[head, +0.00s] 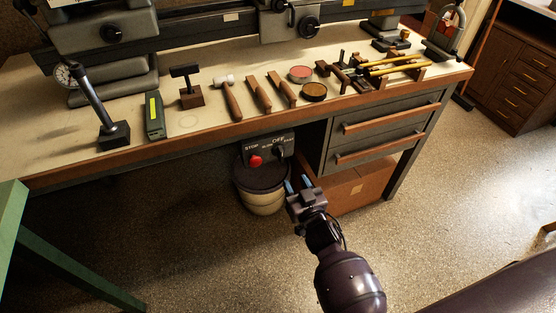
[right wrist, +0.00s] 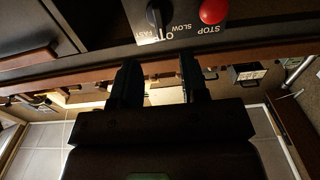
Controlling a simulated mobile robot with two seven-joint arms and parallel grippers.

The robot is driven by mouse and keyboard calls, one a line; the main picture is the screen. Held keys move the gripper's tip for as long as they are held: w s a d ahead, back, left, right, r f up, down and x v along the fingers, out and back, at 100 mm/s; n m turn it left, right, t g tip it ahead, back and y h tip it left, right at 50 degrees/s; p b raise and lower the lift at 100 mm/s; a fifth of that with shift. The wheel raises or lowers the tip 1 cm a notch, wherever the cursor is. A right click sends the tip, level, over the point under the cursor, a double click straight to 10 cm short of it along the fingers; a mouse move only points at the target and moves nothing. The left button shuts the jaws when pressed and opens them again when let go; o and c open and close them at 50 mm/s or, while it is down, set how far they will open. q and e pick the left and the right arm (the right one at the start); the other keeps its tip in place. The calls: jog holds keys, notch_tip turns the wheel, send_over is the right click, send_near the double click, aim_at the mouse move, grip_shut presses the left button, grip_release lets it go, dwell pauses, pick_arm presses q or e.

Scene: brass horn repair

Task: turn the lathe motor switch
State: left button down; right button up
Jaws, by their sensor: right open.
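The lathe motor switch is a dark box (head: 269,142) under the front edge of the bench. It has a black rotary knob (head: 287,149), also in the right wrist view (right wrist: 155,16), with OFF, SLOW and FAST lettering around it. A red STOP button (head: 256,160) sits left of the knob; in the wrist view the button (right wrist: 213,10) is right of it. My right gripper (head: 297,184) is open and empty, in front of and below the knob, apart from it. In the wrist view its two fingers (right wrist: 158,70) point toward the knob. My left gripper is out of view.
The wooden bench top (head: 205,127) overhangs the switch and carries several hand tools. A bucket (head: 262,199) stands below the switch. A green table (head: 12,220) stands at left. The floor in front is clear.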

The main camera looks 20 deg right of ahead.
aim_at(282, 158)
jog(key=w+b, duration=0.1)
jog(key=w, duration=0.8)
jog(key=shift+w+a+f+b, duration=0.15)
jog(key=shift+w+b, duration=0.05)
jog(key=shift+b, duration=0.2)
jog(key=shift+w, duration=0.6)
jog(key=c, duration=0.7)
grip_shut()
